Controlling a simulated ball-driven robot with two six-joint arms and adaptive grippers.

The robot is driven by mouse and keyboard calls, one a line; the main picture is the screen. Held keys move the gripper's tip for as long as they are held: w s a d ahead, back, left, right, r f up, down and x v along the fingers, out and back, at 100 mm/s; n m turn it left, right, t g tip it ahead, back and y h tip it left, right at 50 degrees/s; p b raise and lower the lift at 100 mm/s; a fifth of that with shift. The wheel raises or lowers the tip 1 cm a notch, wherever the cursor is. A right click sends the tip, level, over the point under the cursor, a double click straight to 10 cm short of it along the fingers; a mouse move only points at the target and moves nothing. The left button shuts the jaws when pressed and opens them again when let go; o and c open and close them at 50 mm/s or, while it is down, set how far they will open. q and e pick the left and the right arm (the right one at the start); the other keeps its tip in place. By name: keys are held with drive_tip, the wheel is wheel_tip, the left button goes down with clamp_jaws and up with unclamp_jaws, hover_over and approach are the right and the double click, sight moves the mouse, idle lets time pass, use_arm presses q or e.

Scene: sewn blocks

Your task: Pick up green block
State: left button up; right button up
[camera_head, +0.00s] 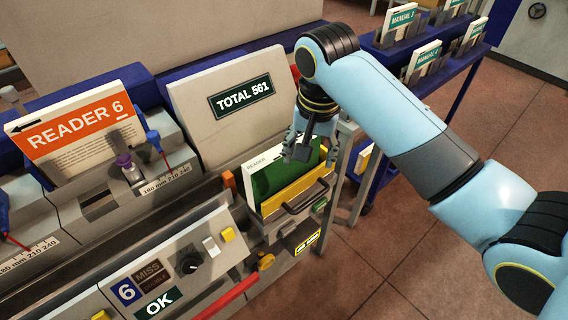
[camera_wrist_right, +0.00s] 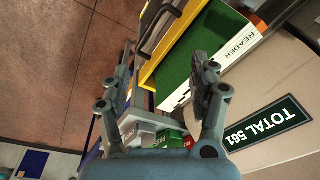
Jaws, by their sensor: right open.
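The green block (camera_head: 272,181), a book block with a green cover and a white strip marked READER, stands tilted in a yellow-fronted tray (camera_head: 300,192) at the machine's end. It also shows in the right wrist view (camera_wrist_right: 190,65), beside the yellow tray wall. My right gripper (camera_head: 303,152) is just above the block's upper right part, its fingers pointing down. In the right wrist view the right gripper (camera_wrist_right: 163,75) has its fingers spread with nothing held between them. One finger overlaps the block in that view; I cannot tell whether it touches. My left gripper is out of view.
A panel marked TOTAL 561 (camera_head: 232,105) rises behind the tray. A READER 6 block (camera_head: 75,130) stands in a station at left. A blue rack (camera_head: 440,72) with manuals is at upper right. The brown floor at right is mostly open.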

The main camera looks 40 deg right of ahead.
drive_tip(key=w+r+m, duration=0.1)
drive_tip(key=w+m, duration=0.1)
drive_tip(key=w, duration=0.1)
drive_tip(key=w+d+r+m+g, duration=0.1)
drive_tip(key=w+m, duration=0.1)
drive_tip(key=w, duration=0.1)
drive_tip(key=w+r+m, duration=0.1)
drive_tip(key=w+m, duration=0.2)
drive_tip(key=w, duration=0.1)
drive_tip(key=shift+d+r+y, duration=0.15)
drive_tip(key=shift+d+y, duration=0.1)
drive_tip(key=shift+y, duration=0.05)
drive_tip(key=shift+w, duration=0.1)
wheel_tip(320, 180, down, 5)
hover_over(284, 170)
drive_tip(key=w+d, duration=0.1)
drive_tip(key=w, duration=0.1)
wheel_tip(284, 170, down, 5)
drive_tip(key=shift+s+d, duration=0.1)
drive_tip(key=shift+d, duration=0.05)
drive_tip(key=shift+f, duration=0.25)
clamp_jaws()
drive_tip(key=shift+r, duration=0.1)
